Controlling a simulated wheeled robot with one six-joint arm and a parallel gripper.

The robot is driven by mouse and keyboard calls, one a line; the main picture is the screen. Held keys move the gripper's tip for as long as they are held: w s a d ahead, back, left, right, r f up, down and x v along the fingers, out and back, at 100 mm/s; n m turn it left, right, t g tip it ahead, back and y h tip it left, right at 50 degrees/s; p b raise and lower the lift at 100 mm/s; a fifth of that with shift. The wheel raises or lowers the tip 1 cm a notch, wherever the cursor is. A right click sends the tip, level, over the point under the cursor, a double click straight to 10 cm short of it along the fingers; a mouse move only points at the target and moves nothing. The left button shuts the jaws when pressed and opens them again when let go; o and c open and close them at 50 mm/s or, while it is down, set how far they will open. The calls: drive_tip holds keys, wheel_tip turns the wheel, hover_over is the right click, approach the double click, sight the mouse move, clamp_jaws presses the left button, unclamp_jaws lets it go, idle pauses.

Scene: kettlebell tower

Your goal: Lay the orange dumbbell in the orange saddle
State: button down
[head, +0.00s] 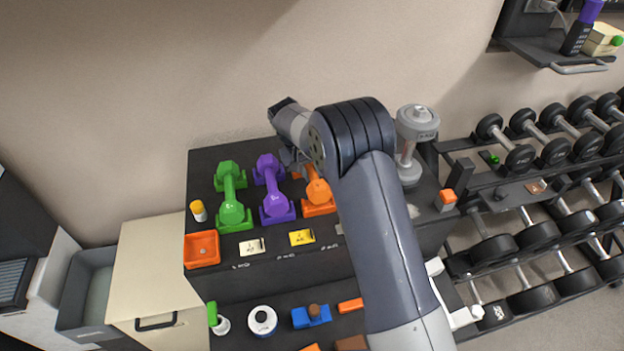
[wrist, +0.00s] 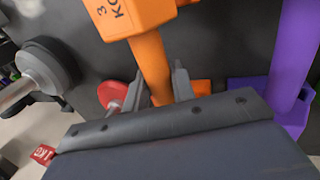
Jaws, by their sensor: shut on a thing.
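The orange dumbbell (head: 317,190) is at the orange saddle (head: 319,209) on the dark bench top, right of the purple dumbbell. My arm hides part of both. In the wrist view the dumbbell's handle (wrist: 150,62) runs between the two fingers of my gripper (wrist: 158,90), which is shut on it. One head, marked 3 KG (wrist: 128,14), is at the top. An orange piece, apparently saddle, shows beside the right finger (wrist: 201,87). I cannot tell whether the dumbbell rests in the saddle or is just above it. My gripper is mostly hidden in the head view.
A purple dumbbell (head: 272,184) and a green dumbbell (head: 229,190) lie in matching saddles to the left. A grey dumbbell (head: 411,140) stands upright to the right. An orange tray (head: 202,249) and a yellow-topped bottle (head: 198,210) are at the left. Dumbbell racks fill the right.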

drive_tip(key=shift+w, duration=0.15)
drive_tip(key=shift+f+b, duration=0.6)
drive_tip(key=shift+f, duration=0.15)
idle(0.8)
drive_tip(key=c, duration=0.9)
unclamp_jaws()
drive_tip(key=shift+s+f, duration=0.2)
drive_tip(key=shift+f, duration=0.05)
drive_tip(key=shift+c, duration=0.2)
drive_tip(key=shift+s+f, duration=0.2)
drive_tip(key=shift+f, duration=0.1)
drive_tip(key=shift+c, duration=0.6)
drive_tip(key=shift+w+r, duration=0.1)
drive_tip(key=shift+c, duration=1.4)
drive_tip(key=shift+r, duration=0.1)
drive_tip(key=shift+r, duration=0.1)
drive_tip(key=p+v, duration=0.5)
drive_tip(key=v, duration=0.4)
